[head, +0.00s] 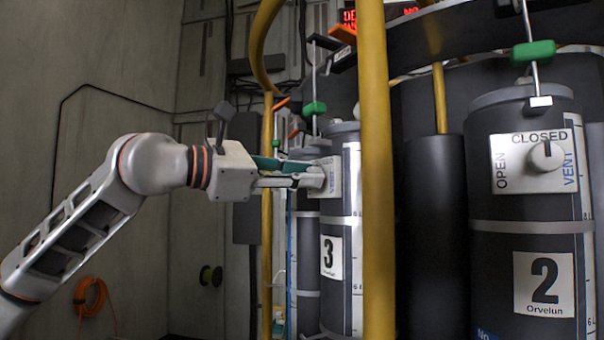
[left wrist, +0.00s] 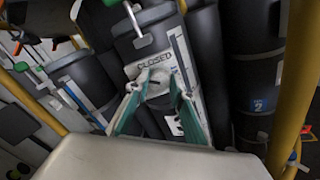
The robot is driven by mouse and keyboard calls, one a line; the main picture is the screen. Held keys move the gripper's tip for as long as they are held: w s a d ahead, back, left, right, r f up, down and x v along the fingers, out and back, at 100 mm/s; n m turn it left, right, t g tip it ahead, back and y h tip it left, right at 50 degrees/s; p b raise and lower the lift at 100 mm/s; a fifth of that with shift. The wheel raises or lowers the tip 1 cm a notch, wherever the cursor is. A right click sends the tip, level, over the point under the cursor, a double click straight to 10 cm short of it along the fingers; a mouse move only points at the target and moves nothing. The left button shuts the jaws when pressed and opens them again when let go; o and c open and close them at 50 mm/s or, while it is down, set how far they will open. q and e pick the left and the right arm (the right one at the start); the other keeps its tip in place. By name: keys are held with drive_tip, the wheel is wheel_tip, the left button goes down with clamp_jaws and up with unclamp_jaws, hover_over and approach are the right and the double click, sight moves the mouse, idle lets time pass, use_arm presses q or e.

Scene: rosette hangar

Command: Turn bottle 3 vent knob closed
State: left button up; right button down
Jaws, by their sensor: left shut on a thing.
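Bottle 3 (head: 341,283) is a dark upright cylinder with a white "3" label, partly behind a yellow post. Its pale vent plate (head: 333,187) faces left and is partly hidden by my gripper. My left gripper (head: 318,177) reaches in from the left, its green-padded fingers at the plate. In the left wrist view, the green fingers (left wrist: 156,98) are shut on the pale vent knob (left wrist: 157,84), below the word "CLOSED" on the plate (left wrist: 150,62). The knob's exact pointing direction is hard to tell there. My right gripper is in neither view.
Bottle 2 (head: 524,240) stands at the right, with its own vent knob (head: 546,156). A yellow post (head: 377,230) rises just right of bottle 3, and a thinner one (head: 267,230) stands behind my left gripper. An orange coiled hose (head: 90,297) hangs on the left wall.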

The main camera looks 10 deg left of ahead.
use_arm(q)
drive_tip(key=m+p, duration=0.1)
drive_tip(key=m, duration=1)
drive_tip(key=shift+f, duration=0.1)
drive_tip(key=shift+m, duration=0.3)
idle(0.3)
drive_tip(key=o, duration=1.1)
drive_tip(key=shift+o, duration=0.2)
drive_tip(key=v, duration=1.2)
